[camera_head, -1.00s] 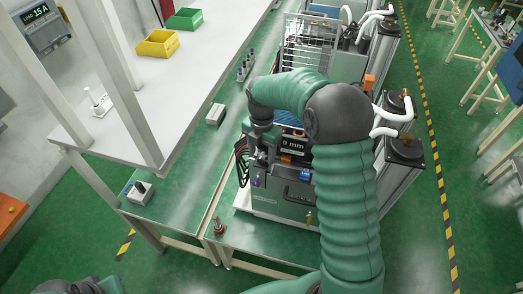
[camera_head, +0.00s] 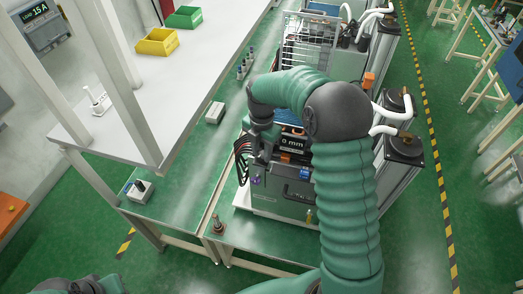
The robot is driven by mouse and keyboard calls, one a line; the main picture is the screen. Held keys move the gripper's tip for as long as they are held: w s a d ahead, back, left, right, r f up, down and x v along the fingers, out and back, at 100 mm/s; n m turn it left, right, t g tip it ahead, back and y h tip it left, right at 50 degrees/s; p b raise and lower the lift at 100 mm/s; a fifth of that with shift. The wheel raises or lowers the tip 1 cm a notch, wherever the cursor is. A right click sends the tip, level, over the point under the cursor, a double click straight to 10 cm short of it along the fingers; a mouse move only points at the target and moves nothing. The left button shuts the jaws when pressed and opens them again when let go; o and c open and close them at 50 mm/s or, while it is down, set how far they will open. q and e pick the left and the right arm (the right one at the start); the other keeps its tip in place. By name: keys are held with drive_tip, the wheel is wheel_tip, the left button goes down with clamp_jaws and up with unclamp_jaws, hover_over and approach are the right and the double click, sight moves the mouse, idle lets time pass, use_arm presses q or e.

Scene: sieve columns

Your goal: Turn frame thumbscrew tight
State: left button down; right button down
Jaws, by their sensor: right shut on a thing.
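My right arm reaches over the machine frame (camera_head: 285,205) on the green bench. My right gripper (camera_head: 259,160) points down at the left part of the frame, beside the small display reading 0 mm (camera_head: 293,142). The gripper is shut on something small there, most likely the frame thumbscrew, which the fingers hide. My left arm shows only as a dark and green part at the bottom left edge. Its gripper is out of view.
A wire rack (camera_head: 307,45) and grey columns with white hoses stand behind the frame. A white shelf table with a yellow bin (camera_head: 157,42) and a green bin (camera_head: 184,18) is at left. A small switch box (camera_head: 139,191) sits on the bench, with clear bench around it.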

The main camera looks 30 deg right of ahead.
drive_tip(key=m, duration=0.4)
drive_tip(key=shift+w, duration=0.1)
drive_tip(key=m, duration=0.4)
drive_tip(key=shift+r, duration=0.1)
drive_tip(key=m, duration=0.9)
drive_tip(key=shift+m, duration=0.3)
drive_tip(key=m, duration=0.6)
drive_tip(key=shift+r, duration=0.1)
drive_tip(key=m, duration=0.3)
drive_tip(key=shift+w+m, duration=0.1)
drive_tip(key=shift+m, duration=2)
